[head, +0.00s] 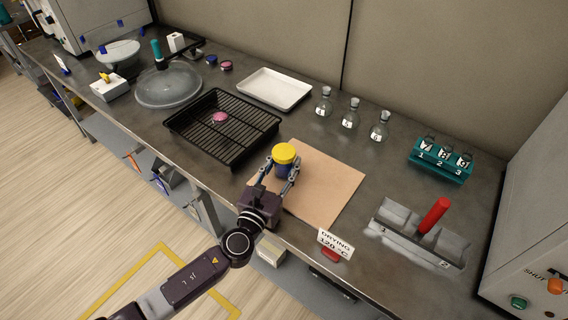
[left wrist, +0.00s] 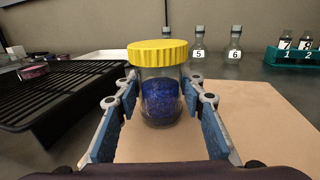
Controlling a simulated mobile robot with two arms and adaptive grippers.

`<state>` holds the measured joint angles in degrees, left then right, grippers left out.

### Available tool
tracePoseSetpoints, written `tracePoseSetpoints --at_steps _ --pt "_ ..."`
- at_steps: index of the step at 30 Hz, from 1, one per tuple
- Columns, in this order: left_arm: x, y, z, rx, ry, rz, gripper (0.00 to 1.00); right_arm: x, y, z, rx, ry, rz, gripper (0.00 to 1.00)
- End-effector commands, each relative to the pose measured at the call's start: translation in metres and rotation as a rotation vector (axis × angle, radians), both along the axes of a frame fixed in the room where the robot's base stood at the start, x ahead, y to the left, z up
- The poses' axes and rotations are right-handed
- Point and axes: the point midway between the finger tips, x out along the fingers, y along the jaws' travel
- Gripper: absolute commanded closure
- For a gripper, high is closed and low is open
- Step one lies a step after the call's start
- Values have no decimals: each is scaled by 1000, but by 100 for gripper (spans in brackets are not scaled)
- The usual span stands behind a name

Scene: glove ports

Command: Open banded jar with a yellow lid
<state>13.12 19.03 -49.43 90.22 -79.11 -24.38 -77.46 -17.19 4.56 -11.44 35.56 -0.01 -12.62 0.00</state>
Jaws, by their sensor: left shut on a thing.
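The jar has a ridged yellow lid (head: 284,153) seated on top of it. Its clear glass body (left wrist: 160,112) shows a speckled dark blue part, and it stands upright on the tan board. No separate band can be made out. My left gripper (head: 277,173) reaches in from the front edge of the bench, with one finger on each side of the jar body below the lid. It is shut on the jar. In the left wrist view the lid (left wrist: 158,52) is above the fingers. My right gripper is not in view.
Left of the tan board (head: 330,185) is a black rack (head: 190,130) with a pink-topped item (head: 220,117). A white tray (head: 274,89), several flasks (head: 351,113) and a teal rack (head: 440,170) stand behind. A drying sign (head: 336,243) and a grey holder with a red cylinder (head: 434,215) are at right.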

Motion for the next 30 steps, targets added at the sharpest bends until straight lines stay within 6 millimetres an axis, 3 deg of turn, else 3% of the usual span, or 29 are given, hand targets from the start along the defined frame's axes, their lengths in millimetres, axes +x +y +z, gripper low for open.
tracePoseSetpoints --at_steps 8,15,21,30 --pt "0 0 33 -3 -2 0 91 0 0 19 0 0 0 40" --pt "0 0 100 -2 -5 -2 91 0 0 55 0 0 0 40" --pt "0 0 153 0 -5 -2 91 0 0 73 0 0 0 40" --pt "0 0 195 0 -3 0 91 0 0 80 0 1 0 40"
